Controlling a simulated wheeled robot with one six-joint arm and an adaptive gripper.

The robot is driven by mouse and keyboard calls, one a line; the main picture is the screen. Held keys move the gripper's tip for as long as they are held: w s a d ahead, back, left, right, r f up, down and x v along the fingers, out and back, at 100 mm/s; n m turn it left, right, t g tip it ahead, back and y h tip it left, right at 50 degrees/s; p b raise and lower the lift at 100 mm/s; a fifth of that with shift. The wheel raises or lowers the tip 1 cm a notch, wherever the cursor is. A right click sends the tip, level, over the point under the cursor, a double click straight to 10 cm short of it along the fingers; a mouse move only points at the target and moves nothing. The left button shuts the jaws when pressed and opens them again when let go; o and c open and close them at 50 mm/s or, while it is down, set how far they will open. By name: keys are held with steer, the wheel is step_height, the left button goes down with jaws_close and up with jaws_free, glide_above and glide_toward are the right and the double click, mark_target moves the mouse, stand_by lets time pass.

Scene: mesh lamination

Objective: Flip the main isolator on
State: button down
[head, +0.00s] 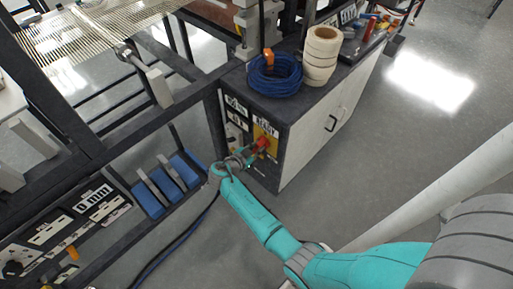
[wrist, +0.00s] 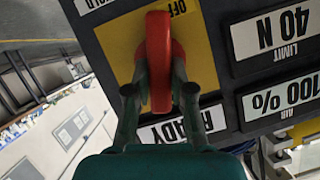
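The main isolator is a red handle (wrist: 158,60) on a yellow plate (wrist: 200,52) with an OFF label at its top in the wrist view. In the head view the red handle (head: 262,143) sticks out of the dark front panel of a cabinet. My gripper (wrist: 160,80) is at the handle, one finger on each side of it. The fingertips lie close against its sides, but I cannot tell whether they press on it. In the head view my gripper (head: 240,160) reaches the panel from the front.
Labels READY (wrist: 180,125), 40 N (wrist: 278,32) and 100 % (wrist: 282,98) surround the plate. On the cabinet top (head: 290,105) lie a blue cable coil (head: 274,78) and white tape rolls (head: 321,56). A rack with blue blocks (head: 168,185) stands to the left. Floor at right is clear.

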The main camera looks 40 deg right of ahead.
steer(key=shift+w+n+g, duration=0.2)
steer(key=shift+n+g, duration=0.8)
steer(key=shift+n, duration=0.3)
steer(key=c, duration=1)
jaws_free()
steer(key=shift+a, duration=0.1)
steer(key=v, duration=1.2)
